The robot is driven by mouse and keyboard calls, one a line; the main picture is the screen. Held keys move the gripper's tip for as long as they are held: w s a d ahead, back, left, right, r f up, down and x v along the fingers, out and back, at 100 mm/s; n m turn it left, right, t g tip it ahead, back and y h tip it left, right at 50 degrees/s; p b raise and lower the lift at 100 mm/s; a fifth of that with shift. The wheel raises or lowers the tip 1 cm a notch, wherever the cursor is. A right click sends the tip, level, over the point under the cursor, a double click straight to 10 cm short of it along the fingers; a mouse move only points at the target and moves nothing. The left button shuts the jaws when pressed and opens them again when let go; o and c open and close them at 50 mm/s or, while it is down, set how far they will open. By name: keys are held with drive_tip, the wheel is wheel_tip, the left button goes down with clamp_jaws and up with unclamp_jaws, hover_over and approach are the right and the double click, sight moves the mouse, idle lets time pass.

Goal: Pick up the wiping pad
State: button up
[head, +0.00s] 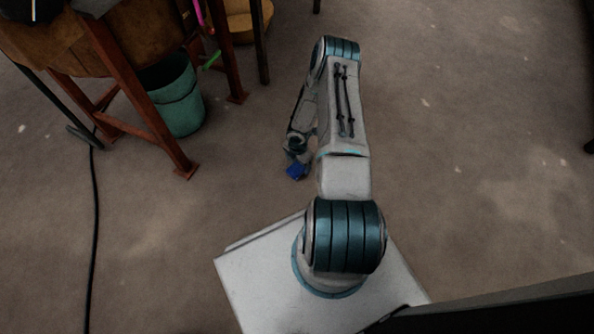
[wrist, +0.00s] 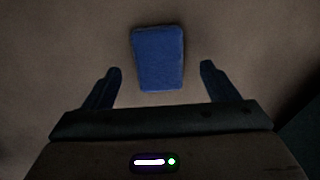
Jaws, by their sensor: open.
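The wiping pad (wrist: 158,58) is a blue, roughly rectangular block in the wrist view, a little above the middle. It lies on the brown floor. My gripper (wrist: 160,68) is open, with one dark blue finger on each side of the pad in the picture. There is a gap between the pad and each finger, and nothing is held. In the head view, my arm bends down to the floor, and a small blue patch (head: 297,171) shows at its lower end. I cannot tell there whether this is the pad or my fingers.
A wooden vat (head: 60,42) on red-brown legs stands at the upper left, with a teal bucket (head: 178,102) beneath it. A black cable (head: 95,230) runs along the floor at left. The floor to the right of my arm is clear.

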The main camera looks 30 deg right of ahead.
sight(297, 167)
wheel_tip(297, 167, down, 3)
drive_tip(key=shift+a+f+b, duration=0.1)
drive_tip(key=shift+a+b, duration=0.05)
drive_tip(key=shift+b, duration=0.3)
drive_tip(key=c, duration=1.1)
drive_tip(key=shift+r, duration=0.2)
drive_tip(key=shift+c, duration=0.2)
